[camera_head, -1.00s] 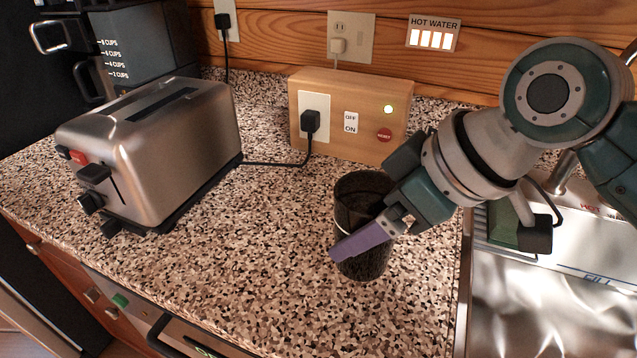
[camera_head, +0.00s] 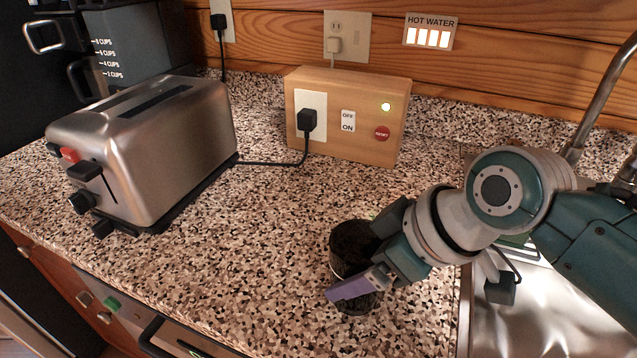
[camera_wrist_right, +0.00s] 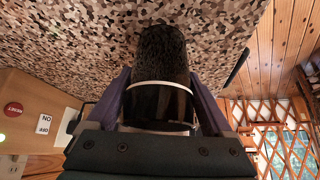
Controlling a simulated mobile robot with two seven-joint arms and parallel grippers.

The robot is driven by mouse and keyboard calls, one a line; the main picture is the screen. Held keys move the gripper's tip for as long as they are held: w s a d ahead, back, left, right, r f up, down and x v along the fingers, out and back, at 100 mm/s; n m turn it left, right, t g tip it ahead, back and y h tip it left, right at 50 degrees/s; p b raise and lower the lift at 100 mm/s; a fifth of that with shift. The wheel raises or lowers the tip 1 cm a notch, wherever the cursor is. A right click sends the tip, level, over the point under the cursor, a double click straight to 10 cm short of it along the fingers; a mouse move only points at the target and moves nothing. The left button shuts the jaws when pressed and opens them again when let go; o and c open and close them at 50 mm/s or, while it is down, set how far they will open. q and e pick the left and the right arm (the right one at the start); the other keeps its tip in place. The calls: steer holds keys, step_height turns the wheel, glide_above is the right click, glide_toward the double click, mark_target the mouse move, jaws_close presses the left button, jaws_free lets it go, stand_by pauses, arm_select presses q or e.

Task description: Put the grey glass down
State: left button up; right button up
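The grey glass (camera_head: 350,242) is dark and see-through, with a thin pale band around it. It stands upright at the speckled countertop (camera_head: 270,225), left of the sink. My right gripper (camera_head: 350,283) has its purple fingers on either side of the glass and is shut on it. In the right wrist view the glass (camera_wrist_right: 160,60) sits between both fingers. I cannot tell whether its base touches the counter. My left gripper is not in view.
A steel toaster (camera_head: 150,150) stands at the left, its cord running to a wooden outlet box (camera_head: 365,100) at the back. A steel sink (camera_head: 535,315) lies at the right. The counter between toaster and glass is clear.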

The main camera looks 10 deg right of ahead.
steer(key=shift+o, duration=1)
steer(key=shift+r, duration=0.3)
steer(key=p+v, duration=0.3)
steer(key=v, duration=0.8)
steer(key=s+d+m+h, duration=0.1)
steer(key=s+m+h, duration=0.1)
steer(key=s, duration=0.6)
steer(key=s+d+f+m+g+h, duration=0.1)
steer(key=s+m, duration=0.3)
steer(key=s, duration=0.4)
steer(key=shift+d+h, duration=0.5)
steer(key=shift+h, duration=0.1)
steer(key=shift+f, duration=0.15)
